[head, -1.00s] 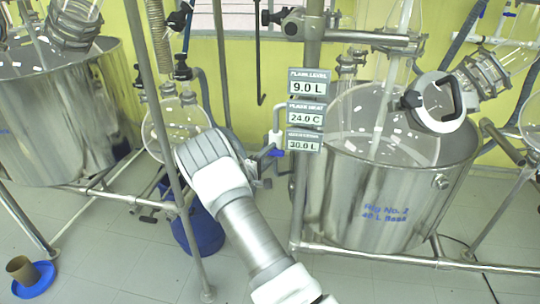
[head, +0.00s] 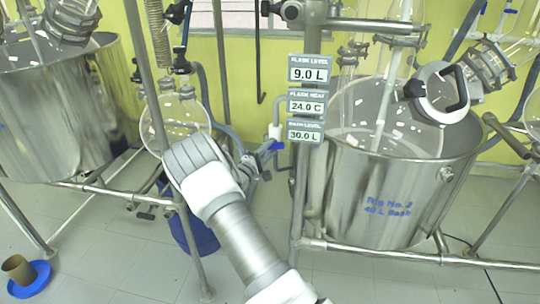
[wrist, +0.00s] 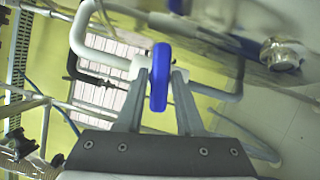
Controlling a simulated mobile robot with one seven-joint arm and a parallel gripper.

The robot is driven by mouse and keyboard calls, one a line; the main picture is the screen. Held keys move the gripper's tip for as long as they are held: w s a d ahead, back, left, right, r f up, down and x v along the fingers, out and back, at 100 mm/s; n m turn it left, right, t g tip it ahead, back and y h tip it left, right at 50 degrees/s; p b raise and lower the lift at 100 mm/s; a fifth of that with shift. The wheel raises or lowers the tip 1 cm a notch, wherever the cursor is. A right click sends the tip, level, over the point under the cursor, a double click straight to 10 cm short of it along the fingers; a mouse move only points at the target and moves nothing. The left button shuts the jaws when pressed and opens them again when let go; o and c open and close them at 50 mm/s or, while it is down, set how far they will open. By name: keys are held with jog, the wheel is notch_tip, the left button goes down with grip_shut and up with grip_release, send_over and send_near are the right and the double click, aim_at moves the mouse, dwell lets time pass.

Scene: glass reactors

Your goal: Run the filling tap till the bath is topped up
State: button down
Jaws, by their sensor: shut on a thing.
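The steel bath (head: 390,195), marked Rig No. 2, stands at the right in the head view, with a glass flask (head: 366,112) inside it. The blue tap handle (head: 277,145) is on a white pipe left of the bath. My gripper (head: 265,160) reaches it from the lower left. In the wrist view the handle (wrist: 160,77) stands upright between my two fingers, and my gripper (wrist: 159,85) is shut on it. The bath level display (head: 304,134) reads 30.0 L. Water flow and the water's surface cannot be made out.
The flask level display (head: 310,69) reads 9.0 L and the heat display (head: 306,105) 24.0 C. Steel frame posts stand close on both sides of my arm. Another steel bath (head: 60,115) is at the left. A brown cup (head: 18,268) sits in a blue dish on the floor.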

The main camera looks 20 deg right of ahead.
jog(key=n+b, duration=0.1)
jog(key=n+t+b, duration=0.1)
jog(key=n, duration=0.1)
jog(key=n+b, duration=0.1)
jog(key=n, duration=0.1)
jog(key=shift+f+t+h, duration=0.3)
jog(key=shift+f+t, duration=0.05)
jog(key=shift+t, duration=0.05)
jog(key=n+t+b, duration=0.1)
jog(key=n+t, duration=0.1)
jog(key=n, duration=0.3)
jog(key=shift+s+d+r, duration=0.1)
jog(key=shift+n+t+y, duration=0.4)
jog(key=c, duration=0.7)
grip_release()
jog(key=v, duration=1.7)
jog(key=shift+s+b, duration=0.1)
jog(key=shift+b, duration=0.2)
